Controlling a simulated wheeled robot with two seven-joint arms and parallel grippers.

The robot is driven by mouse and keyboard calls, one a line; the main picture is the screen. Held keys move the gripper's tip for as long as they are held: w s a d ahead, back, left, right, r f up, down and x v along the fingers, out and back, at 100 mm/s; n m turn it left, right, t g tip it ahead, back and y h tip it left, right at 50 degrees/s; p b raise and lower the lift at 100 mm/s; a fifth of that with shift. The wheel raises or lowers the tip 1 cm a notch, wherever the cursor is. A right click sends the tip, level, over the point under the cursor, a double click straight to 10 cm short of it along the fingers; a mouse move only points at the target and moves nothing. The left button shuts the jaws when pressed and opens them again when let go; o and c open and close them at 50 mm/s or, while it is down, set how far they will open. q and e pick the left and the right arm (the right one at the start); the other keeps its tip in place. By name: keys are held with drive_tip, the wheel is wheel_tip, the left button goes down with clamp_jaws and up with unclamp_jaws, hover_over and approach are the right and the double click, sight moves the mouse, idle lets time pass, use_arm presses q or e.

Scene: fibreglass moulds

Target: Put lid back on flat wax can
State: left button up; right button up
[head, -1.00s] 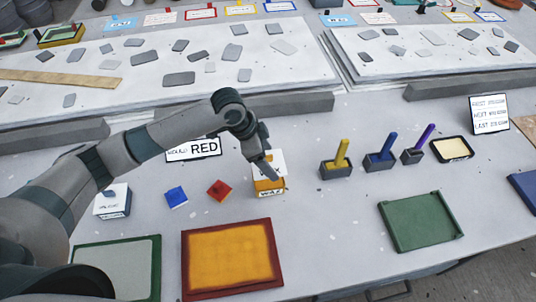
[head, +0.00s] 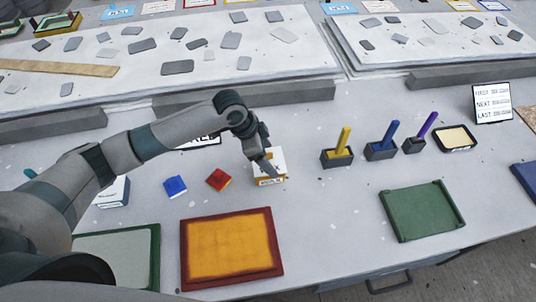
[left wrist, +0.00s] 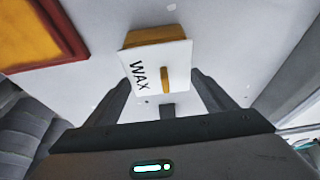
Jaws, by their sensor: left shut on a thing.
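The flat wax can (head: 270,181) stands on the near table, with an orange body partly visible below a white top. The white lid (head: 279,160), lettered WAX, lies over the can in the head view. In the left wrist view the lid (left wrist: 140,72) shows an orange knob and sits between my fingers, with an orange edge beyond it. My left gripper (head: 267,167) points down at the lid and is shut on it. I cannot tell whether the lid touches the can all round. My right gripper is not in view.
A blue block (head: 175,186) and a red block (head: 219,180) lie left of the can. A red-rimmed orange mould (head: 232,248) lies in front, and a green tray (head: 422,212) to the right. A yellow-handled tool in a grey holder (head: 337,158) stands close right.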

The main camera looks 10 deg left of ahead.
use_arm(q)
drive_tip(key=shift+f+p, duration=0.15)
drive_tip(key=shift+p, duration=0.15)
idle(0.6)
drive_tip(key=shift+p, duration=0.35)
drive_tip(key=shift+f, duration=0.5)
idle(0.6)
drive_tip(key=shift+p, duration=0.35)
idle(0.4)
drive_tip(key=o, duration=1.2)
